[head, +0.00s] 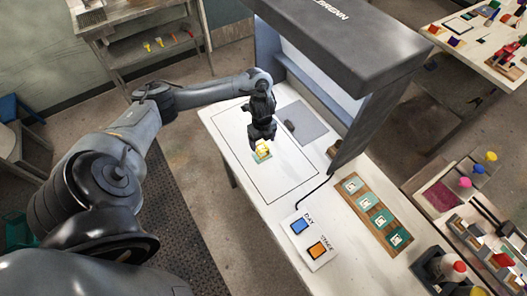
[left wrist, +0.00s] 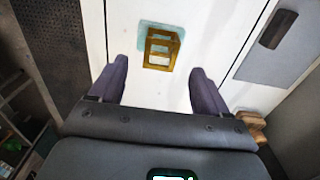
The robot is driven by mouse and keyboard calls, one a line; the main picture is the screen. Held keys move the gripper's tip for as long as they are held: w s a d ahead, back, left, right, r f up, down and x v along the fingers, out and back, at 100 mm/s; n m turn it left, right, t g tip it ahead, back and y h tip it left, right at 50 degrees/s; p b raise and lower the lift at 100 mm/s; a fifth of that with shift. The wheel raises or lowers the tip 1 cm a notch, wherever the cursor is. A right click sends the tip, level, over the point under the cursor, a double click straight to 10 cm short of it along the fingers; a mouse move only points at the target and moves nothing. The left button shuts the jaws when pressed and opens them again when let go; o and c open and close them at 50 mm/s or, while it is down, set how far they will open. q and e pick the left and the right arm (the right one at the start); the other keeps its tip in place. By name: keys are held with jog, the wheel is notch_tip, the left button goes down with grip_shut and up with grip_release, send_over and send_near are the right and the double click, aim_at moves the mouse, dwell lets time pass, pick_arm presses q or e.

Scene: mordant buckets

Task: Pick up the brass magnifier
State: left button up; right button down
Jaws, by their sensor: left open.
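The brass magnifier (left wrist: 161,48) is a small yellow folding frame standing on a pale teal swatch (left wrist: 146,27) on the white table. In the head view the brass magnifier (head: 264,149) shows just below my left gripper (head: 262,139), partly covered by it. In the left wrist view my left gripper (left wrist: 157,88) is open, its two dark fingers apart. The magnifier lies ahead of the fingertips, roughly centred between them, and nothing is held. My right gripper is not in view.
A dark grey lamp hood (head: 340,40) overhangs the table's back. A grey mat (head: 302,118) with a dark block (head: 290,125) lies right of the magnifier. A switch box (head: 309,238) and a wooden strip with teal cards (head: 353,200) stand nearer. The outlined white area around the magnifier is clear.

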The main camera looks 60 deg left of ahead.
aim_at(263, 148)
pick_arm(q)
jog(key=shift+f+b, duration=0.4)
jog(key=shift+f, duration=2.8)
jog(key=c, duration=1.2)
jog(key=shift+o, duration=0.2)
jog(key=shift+r, duration=0.1)
